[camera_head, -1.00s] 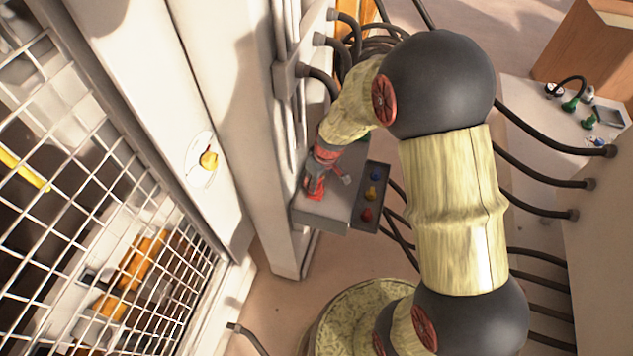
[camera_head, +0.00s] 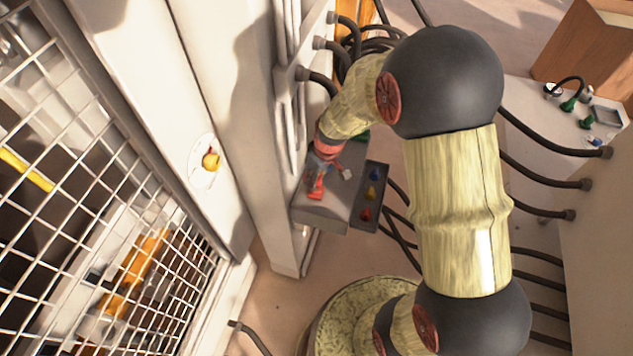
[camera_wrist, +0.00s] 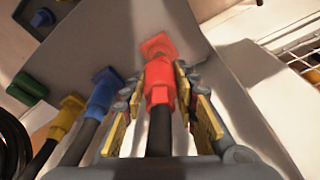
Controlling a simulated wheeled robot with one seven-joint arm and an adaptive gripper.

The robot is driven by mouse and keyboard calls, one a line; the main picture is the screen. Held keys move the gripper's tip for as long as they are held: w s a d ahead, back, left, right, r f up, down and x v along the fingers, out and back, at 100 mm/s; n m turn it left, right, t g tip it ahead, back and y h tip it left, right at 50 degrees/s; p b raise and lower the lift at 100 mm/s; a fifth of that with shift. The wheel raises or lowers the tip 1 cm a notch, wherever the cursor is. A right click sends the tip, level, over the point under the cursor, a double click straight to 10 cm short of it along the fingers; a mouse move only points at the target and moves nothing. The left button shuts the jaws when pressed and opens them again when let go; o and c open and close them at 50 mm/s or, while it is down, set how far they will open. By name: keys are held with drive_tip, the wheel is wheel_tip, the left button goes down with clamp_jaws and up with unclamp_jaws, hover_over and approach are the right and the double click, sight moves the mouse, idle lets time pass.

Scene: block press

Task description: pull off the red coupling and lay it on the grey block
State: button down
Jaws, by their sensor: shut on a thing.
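The red coupling (camera_wrist: 160,85) is between the two fingers of my gripper (camera_wrist: 160,100) in the wrist view, with a black hose running back from it. My gripper is shut on it. A red square end (camera_wrist: 158,45) shows just ahead of the coupling; I cannot tell whether the two are joined. In the head view my gripper (camera_head: 321,172) is low over a grey block (camera_head: 318,216), with red showing at its tip. The gripper hides part of the block top.
Blue (camera_wrist: 104,90) and yellow (camera_wrist: 68,112) couplings with hoses stand left of the gripper in the wrist view. A dark panel (camera_head: 371,195) with blue, yellow and red knobs borders the block. A wire mesh (camera_head: 90,200) is at left.

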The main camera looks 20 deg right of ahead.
drive_tip(key=shift+p+v, duration=0.45)
drive_tip(key=shift+v, duration=0.4)
drive_tip(key=shift+w+a, duration=0.1)
drive_tip(key=shift+w, duration=0.1)
